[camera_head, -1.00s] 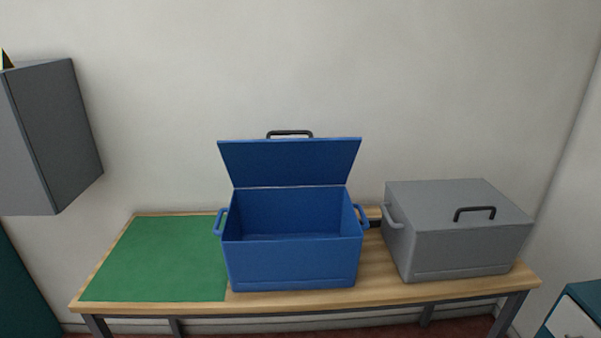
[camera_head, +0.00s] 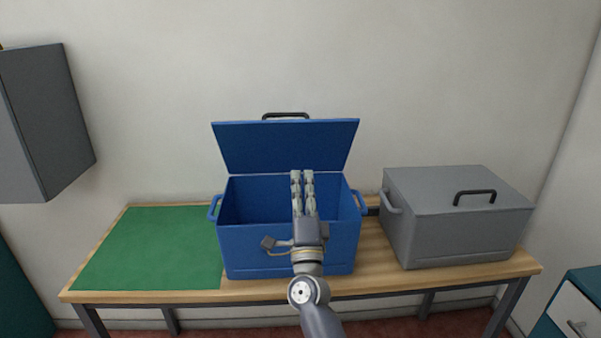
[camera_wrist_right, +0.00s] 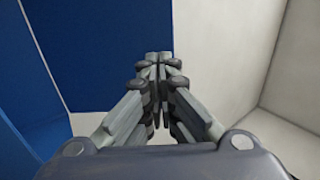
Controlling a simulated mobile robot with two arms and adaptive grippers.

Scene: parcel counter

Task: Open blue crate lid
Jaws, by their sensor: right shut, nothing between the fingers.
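The blue crate (camera_head: 250,254) stands on the table with its blue lid (camera_head: 255,148) raised and leaning back toward the wall. The lid's black handle (camera_head: 285,115) shows at its top edge. My right gripper (camera_head: 302,173) is in front of the crate's opening in the head view, covering part of the interior and front wall. Its fingers are shut with nothing between them and point toward the raised lid. The right wrist view shows the shut fingers (camera_wrist_right: 158,57) with blue surface to the left. Whether they touch the lid cannot be told. My left gripper is not in view.
A closed grey crate (camera_head: 455,240) with a black handle stands right of the blue crate. A green mat (camera_head: 150,250) lies bare on the left of the wooden table (camera_head: 375,270). A grey cabinet (camera_head: 45,120) hangs at the upper left.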

